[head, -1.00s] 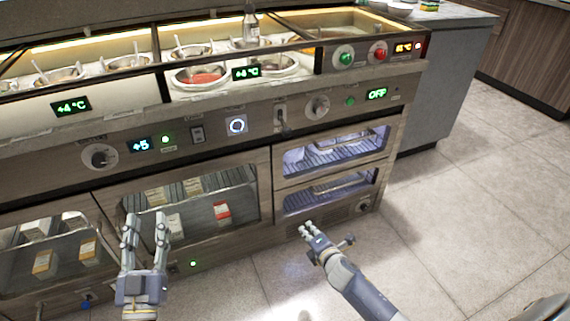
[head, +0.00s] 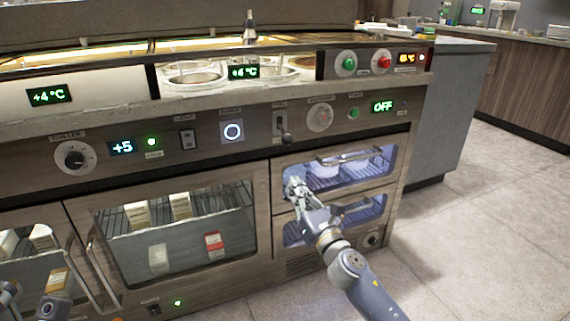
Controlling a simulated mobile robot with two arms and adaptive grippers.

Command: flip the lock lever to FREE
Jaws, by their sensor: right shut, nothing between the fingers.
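A small lever (head: 287,138) with a dark knob sits in a pale upright slot plate on the wooden control panel, right of the lit round button.
Left of the lever are a lit round button (head: 232,131) and a rocker switch (head: 187,139). Right of it are a dial (head: 320,118) and a green OFF display (head: 383,107). A drawer handle (head: 350,156) juts out near my right gripper. Open floor lies to the right.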

